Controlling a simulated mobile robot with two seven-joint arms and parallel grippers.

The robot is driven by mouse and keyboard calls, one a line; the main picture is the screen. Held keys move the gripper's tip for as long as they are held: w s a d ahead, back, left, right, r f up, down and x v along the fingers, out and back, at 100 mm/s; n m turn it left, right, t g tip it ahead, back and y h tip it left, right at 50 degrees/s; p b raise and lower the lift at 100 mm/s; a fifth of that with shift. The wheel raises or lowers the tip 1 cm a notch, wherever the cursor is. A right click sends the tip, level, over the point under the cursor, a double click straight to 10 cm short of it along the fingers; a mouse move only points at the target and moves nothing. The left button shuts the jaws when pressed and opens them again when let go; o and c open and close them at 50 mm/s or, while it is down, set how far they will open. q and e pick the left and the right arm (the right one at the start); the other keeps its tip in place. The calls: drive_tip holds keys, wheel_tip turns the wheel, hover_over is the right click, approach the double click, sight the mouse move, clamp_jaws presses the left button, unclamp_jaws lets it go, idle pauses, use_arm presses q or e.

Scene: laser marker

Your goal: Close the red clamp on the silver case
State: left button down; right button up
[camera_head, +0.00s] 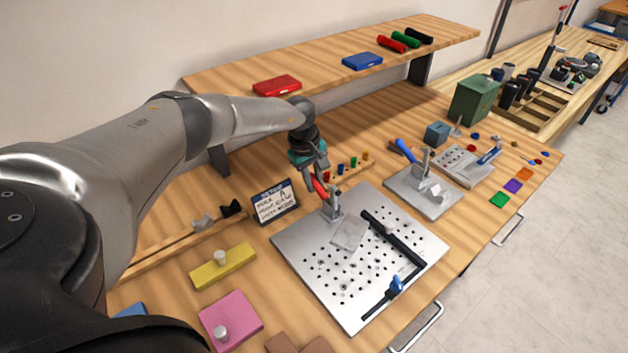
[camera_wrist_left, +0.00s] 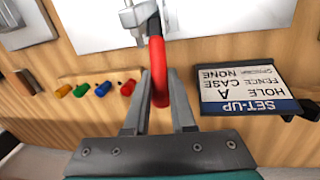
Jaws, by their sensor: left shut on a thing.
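The red clamp's handle (camera_head: 319,187) rises, tilted, from its metal body (camera_head: 331,207) at the back edge of the perforated plate (camera_head: 310,262). My left gripper (camera_head: 321,176) is at this handle from above and behind. In the left wrist view the red handle (camera_wrist_left: 158,70) lies between the two fingers of the gripper (camera_wrist_left: 160,92), which is shut on it. The silver case (camera_head: 350,232) lies flat on the plate in front of the clamp. The clamp's contact with the case is too small to tell. My right gripper is not in view.
A black fence (camera_head: 392,238) lies along the plate's right side. A set-up sign (camera_head: 275,202) stands left of the clamp; small coloured pegs (camera_head: 353,163) stand behind it. A blue-handled clamp (camera_head: 405,151) is on another plate to the right. A shelf (camera_head: 330,72) overhangs the back.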

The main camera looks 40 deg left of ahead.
sight(322, 190)
use_arm(q)
drive_tip(key=shift+s+d+r+t+y+p, duration=0.1)
drive_tip(key=shift+d+r+t+y+p, duration=0.4)
drive_tip(key=shift+p, duration=0.9)
drive_tip(key=shift+a+r+g+y+p, duration=0.1)
drive_tip(key=shift+r+y+p, duration=0.15)
drive_tip(key=shift+y+p, duration=0.85)
drive_tip(key=shift+s+d+r+t+y+p, duration=0.1)
drive_tip(key=shift+d+r+t+y+p, duration=0.2)
drive_tip(key=shift+p, duration=1.45)
drive_tip(key=shift+d+r+m+y+p, duration=0.25)
drive_tip(key=shift+d+m+y+p, duration=0.1)
drive_tip(key=shift+y+p, duration=0.45)
drive_tip(key=shift+s+d+r+t+y+p, duration=0.15)
drive_tip(key=shift+d+t+y+p, duration=0.25)
drive_tip(key=shift+y+p, duration=0.25)
